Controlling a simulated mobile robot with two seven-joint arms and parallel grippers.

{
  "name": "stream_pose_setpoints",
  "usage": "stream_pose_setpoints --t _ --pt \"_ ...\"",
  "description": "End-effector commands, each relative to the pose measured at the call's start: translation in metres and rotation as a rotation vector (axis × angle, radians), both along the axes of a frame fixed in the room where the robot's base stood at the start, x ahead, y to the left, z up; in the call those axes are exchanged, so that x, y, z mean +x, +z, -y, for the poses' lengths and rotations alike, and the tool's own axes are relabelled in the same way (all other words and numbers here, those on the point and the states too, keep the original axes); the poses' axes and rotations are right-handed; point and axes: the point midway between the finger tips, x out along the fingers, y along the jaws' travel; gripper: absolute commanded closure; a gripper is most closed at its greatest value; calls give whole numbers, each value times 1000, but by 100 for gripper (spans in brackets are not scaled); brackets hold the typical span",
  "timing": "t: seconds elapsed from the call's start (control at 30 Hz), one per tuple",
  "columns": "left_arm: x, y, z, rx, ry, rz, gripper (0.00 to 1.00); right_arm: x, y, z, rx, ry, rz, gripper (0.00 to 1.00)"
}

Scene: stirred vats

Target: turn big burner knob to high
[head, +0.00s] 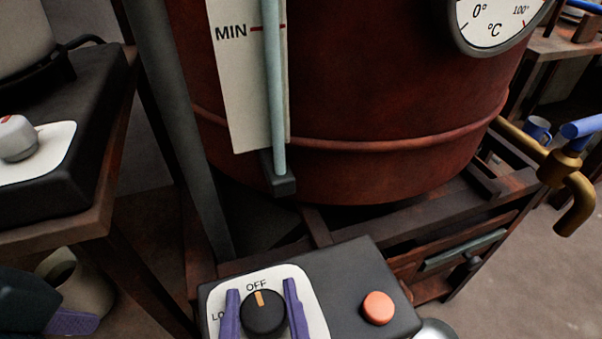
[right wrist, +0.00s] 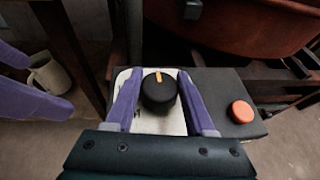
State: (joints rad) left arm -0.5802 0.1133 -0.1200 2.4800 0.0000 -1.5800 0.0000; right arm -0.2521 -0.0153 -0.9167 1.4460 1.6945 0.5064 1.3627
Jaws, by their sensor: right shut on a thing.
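The big burner knob (head: 264,314) is black and round with an orange mark, on a white plate of a dark control box (head: 350,270). The mark points at the word OFF; part of a LOW label shows at the left. My right gripper (head: 261,288) has its purple fingers on either side of the knob and is shut on it. The right wrist view shows the knob (right wrist: 158,92) between the same fingers. My left gripper shows partly at the lower left (head: 70,322); in the right wrist view its two fingers (right wrist: 28,80) stand apart with nothing between them.
An orange button (head: 378,308) sits on the box right of the knob. A rusty red vat (head: 370,100) with a gauge stands behind it. A brass tap (head: 570,185) juts out at the right. A beige mug (head: 82,285) is at the lower left.

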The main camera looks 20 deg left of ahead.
Motion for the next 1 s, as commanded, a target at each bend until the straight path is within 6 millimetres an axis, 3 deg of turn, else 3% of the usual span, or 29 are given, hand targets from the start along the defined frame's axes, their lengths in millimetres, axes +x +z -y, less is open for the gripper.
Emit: stream_pose_setpoints --t 0.3,1.0 --pt "0 23 0 0 0 0 5 1 3 2 -5 223 1 100" --pt "0 32 -3 11 -7 0 5 1 1 1 -2 579 2 100"
